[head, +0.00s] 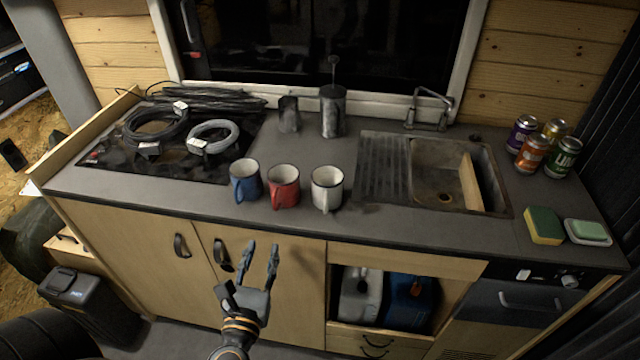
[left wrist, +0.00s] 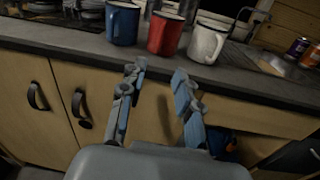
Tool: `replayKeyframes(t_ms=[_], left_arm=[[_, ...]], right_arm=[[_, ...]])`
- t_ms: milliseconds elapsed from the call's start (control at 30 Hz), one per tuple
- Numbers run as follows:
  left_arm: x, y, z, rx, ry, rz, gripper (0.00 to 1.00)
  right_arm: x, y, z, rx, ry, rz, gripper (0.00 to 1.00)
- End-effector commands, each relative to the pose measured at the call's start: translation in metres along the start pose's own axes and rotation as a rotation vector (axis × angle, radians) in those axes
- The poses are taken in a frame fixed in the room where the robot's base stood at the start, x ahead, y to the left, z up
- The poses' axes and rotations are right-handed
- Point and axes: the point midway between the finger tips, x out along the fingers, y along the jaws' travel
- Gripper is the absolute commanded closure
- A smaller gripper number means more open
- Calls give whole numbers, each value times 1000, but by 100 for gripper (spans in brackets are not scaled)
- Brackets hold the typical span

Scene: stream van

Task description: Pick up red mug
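The red mug (head: 284,188) stands upright on the grey counter, between the blue mug (head: 245,181) and the white mug (head: 326,189). In the left wrist view the red mug (left wrist: 164,34) is at the top middle, with the blue mug (left wrist: 123,24) to its left and the white mug (left wrist: 207,41) to its right. My left gripper (head: 262,260) is open and empty, in front of the cabinet doors and below the counter's front edge. Its two fingers (left wrist: 158,98) are spread apart in the left wrist view, and they touch no mug. My right gripper is not in view.
The counter's front edge (head: 335,236) lies between my left gripper and the mugs. Behind the mugs are coiled cables (head: 212,136) on the hob, and a dark metal canister (head: 333,111). The sink (head: 398,172) is to the right. Cans, a sponge (head: 543,226) and soap stand farther right.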

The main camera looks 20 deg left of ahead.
Motion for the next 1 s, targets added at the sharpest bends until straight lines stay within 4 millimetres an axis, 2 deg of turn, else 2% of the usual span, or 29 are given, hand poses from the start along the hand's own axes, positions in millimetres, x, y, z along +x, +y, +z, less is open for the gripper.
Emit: replayKeyframes(t_ms=[33,167,300,500,800,1000], left_arm=[[-1,6,11,-44,-13,14,67],[7,10,22,-91,-25,26,67],[31,10,25,-91,-27,25,67],[68,10,22,-88,-26,23,67],[92,8,18,-87,-23,23,67],[121,2,14,-87,-25,23,67]], right_arm=[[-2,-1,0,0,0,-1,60],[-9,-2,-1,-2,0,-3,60],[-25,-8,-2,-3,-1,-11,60],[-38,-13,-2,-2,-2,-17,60],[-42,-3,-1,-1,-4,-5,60],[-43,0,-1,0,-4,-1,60]])
